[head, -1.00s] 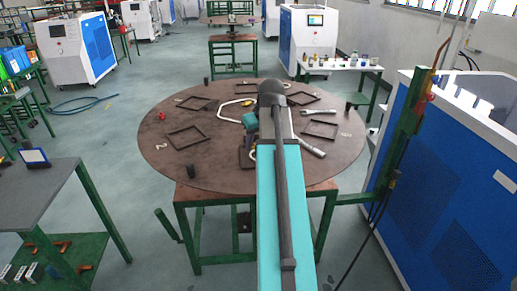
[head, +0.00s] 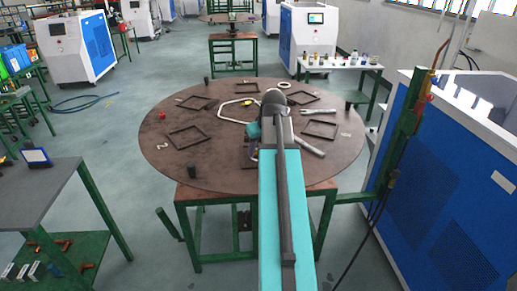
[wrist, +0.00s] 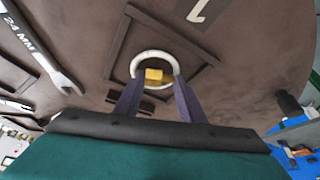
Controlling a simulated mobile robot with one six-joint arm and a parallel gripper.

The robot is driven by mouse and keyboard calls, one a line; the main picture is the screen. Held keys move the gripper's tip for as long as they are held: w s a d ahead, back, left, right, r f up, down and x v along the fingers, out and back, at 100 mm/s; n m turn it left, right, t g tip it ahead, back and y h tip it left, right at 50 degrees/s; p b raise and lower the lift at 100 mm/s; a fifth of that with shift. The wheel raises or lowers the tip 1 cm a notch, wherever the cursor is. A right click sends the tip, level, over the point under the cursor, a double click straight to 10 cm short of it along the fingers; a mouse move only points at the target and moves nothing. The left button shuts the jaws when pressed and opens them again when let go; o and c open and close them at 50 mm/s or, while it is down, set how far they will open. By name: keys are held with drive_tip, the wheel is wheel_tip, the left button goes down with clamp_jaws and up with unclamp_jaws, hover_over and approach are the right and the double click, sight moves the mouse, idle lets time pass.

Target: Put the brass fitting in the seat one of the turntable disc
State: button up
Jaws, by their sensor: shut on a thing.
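My gripper (wrist: 157,88) has its two dark fingers closed on a small yellow brass fitting (wrist: 153,75). A pale ring surrounds the fitting in the wrist view; I cannot tell whether it is part of the fitting or lies behind it. Behind it is a dark square frame (wrist: 118,45) on the turntable disc (wrist: 75,25), with the white label "1" (wrist: 197,9) beside it, marking seat one. The fitting appears over this frame; its height above the disc is unclear. In the head view my arm hides most of the gripper above the near part of the disc (head: 215,180).
Several other square frames, such as one at left (head: 187,135), lie on the disc. A black peg (head: 190,171) stands near the left front edge.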

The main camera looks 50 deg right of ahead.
drive_tip(key=shift+s+f, duration=0.2)
drive_tip(key=shift+f, duration=0.2)
drive_tip(key=o, duration=0.7)
drive_tip(key=shift+f, duration=0.1)
drive_tip(key=o, duration=0.5)
drive_tip(key=shift+w, duration=0.15)
drive_tip(key=shift+c, duration=0.2)
drive_tip(key=shift+r, duration=0.55)
drive_tip(key=b+v, duration=0.1)
drive_tip(key=v, duration=1)
drive_tip(key=shift+r+b, duration=0.35)
